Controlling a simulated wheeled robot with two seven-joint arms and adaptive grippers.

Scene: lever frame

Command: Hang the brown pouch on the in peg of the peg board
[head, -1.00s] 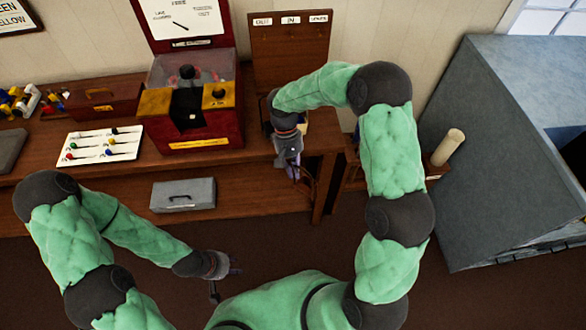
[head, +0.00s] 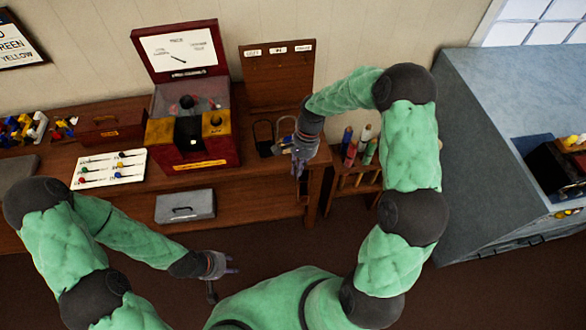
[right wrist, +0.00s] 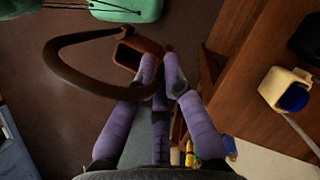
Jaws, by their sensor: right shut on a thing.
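The brown pouch (right wrist: 128,56) shows in the right wrist view as a small open-topped brown case with a large curved strap. My right gripper (right wrist: 163,82) is shut on it by its upper part or strap; the fingers hide the exact contact. In the head view, my right gripper (head: 298,168) is over the bench's front edge, below and right of the peg board; the pouch is hard to make out there. The peg board (head: 275,82) stands upright at the back, with the in label (head: 280,49) in the middle. My left gripper (head: 226,264) appears open and empty, low over the floor.
The bench (head: 240,172) carries a red box (head: 190,145) and dark loops (head: 263,136) before the board. A cream holder (right wrist: 281,84) with something blue shows in the wrist view. Coloured bottles (head: 352,150) stand right; a large grey cabinet (head: 470,170) is farther right.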

